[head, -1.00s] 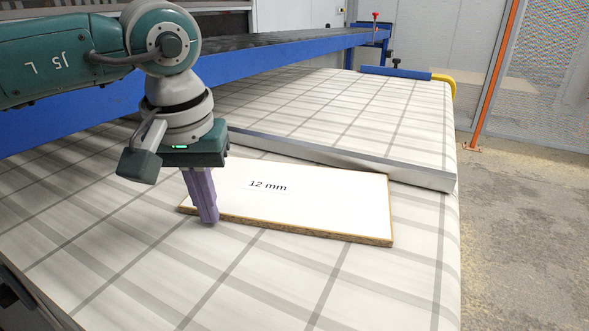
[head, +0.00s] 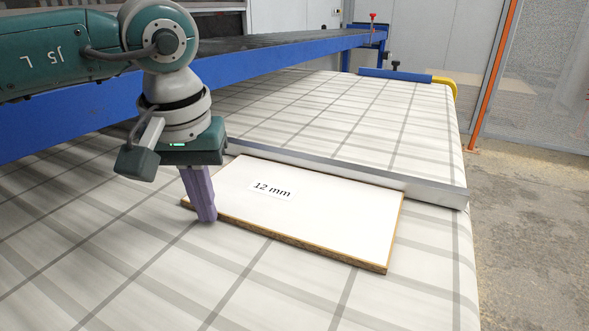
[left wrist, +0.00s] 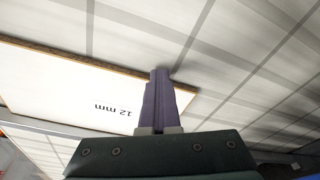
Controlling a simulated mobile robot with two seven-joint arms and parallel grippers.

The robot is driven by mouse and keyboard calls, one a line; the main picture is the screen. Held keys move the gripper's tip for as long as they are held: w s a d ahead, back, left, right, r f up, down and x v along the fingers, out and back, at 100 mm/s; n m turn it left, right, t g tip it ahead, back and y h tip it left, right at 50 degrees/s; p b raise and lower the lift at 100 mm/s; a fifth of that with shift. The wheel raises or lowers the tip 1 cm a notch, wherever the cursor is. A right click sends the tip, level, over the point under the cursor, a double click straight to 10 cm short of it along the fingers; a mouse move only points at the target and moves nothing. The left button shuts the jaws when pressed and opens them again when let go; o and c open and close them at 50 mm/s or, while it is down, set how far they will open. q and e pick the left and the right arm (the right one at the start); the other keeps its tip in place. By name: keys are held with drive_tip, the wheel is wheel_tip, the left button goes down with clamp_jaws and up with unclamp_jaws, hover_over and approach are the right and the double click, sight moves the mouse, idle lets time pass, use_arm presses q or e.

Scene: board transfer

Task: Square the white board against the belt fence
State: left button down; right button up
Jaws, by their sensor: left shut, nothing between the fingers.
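The white board (head: 325,215), labelled "12 mm" with brown edges, lies flat on the belt. Its far long edge runs close to the grey metal fence (head: 430,190) and looks about parallel to it; I cannot tell if any thin gap is left. My left gripper (head: 206,218) is shut and empty, pointing down at the left end of the board's near edge. Its purple fingers hide a bit of that edge. In the left wrist view the fingers (left wrist: 160,75) overlap the edge of the board (left wrist: 70,85); contact is unclear. My right gripper is not in view.
The plaid-patterned belt (head: 120,260) is free in front of the board and beyond the fence. A blue rail (head: 290,60) runs along the far left. A blue bar with a yellow end (head: 395,75) is at the back right. The belt's right side drops to concrete floor.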

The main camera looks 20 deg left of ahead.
use_arm(q)
drive_tip(key=shift+w+a, duration=0.1)
drive_tip(key=shift+w, duration=0.1)
drive_tip(key=shift+s, duration=0.1)
drive_tip(key=shift+s+d+r+p, duration=0.15)
drive_tip(key=shift+s+d+p, duration=0.05)
drive_tip(key=shift+s+p, duration=0.2)
drive_tip(key=shift+s+d+p, duration=0.35)
drive_tip(key=shift+s+p, duration=0.05)
drive_tip(key=shift+s, duration=0.3)
wheel_tip(320, 180, up, 7)
drive_tip(key=p, duration=0.4)
drive_tip(key=shift+p, duration=0.4)
